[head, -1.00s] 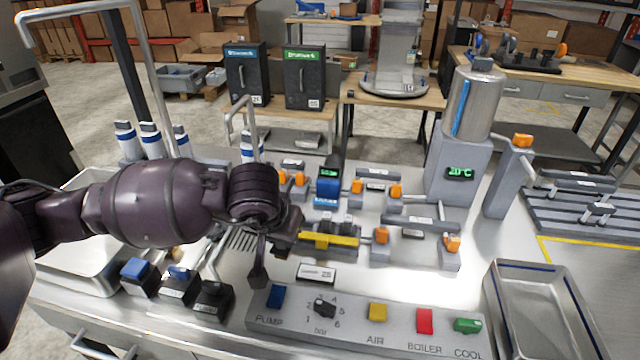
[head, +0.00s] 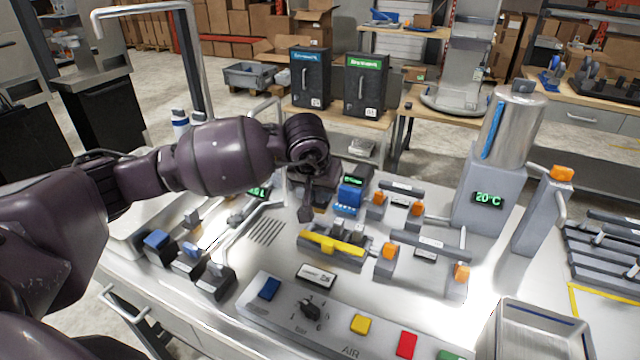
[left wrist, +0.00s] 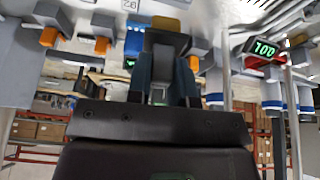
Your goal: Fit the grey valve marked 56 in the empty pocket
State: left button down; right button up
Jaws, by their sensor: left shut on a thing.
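My left gripper (head: 306,208) hangs above the bench, just behind and left of the manifold with the yellow bar (head: 335,244). In the left wrist view its fingers (left wrist: 167,75) are shut on a dark grey piece (left wrist: 168,42), which looks like the grey valve. No number can be read on it. In the head view the held piece is mostly hidden by the gripper. Grey valve tops (head: 350,228) show behind the yellow bar. I cannot make out the empty pocket. My right gripper is not in view.
A blue block (head: 348,196) and grey pipes with orange clips (head: 388,251) stand right of the gripper. The button panel (head: 335,320) and a small label plate (head: 316,275) lie in front. Several black stands (head: 213,280) are at left; an empty tray (head: 535,330) is at right.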

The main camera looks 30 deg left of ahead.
aim_at(319, 198)
pick_arm(q)
jog(key=shift+w+a+f, duration=0.15)
jog(key=shift+w+a, duration=0.25)
jog(key=shift+a, duration=0.1)
jog(key=shift+f+m, duration=0.35)
jog(key=shift+m, duration=0.15)
notch_tip(319, 198, down, 2)
jog(key=shift+d+f+b, duration=0.1)
jog(key=shift+f+b, duration=0.05)
jog(key=shift+b, duration=0.35)
jog(key=shift+f+b, duration=0.5)
jog(key=shift+f, duration=1.05)
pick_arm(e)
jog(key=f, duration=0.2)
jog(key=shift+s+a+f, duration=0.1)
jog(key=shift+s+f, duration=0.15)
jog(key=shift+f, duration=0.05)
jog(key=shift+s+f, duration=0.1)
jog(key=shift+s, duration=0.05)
pick_arm(q)
jog(key=shift+f, duration=0.3)
jog(key=shift+f+b, duration=0.2)
jog(key=shift+b, duration=0.15)
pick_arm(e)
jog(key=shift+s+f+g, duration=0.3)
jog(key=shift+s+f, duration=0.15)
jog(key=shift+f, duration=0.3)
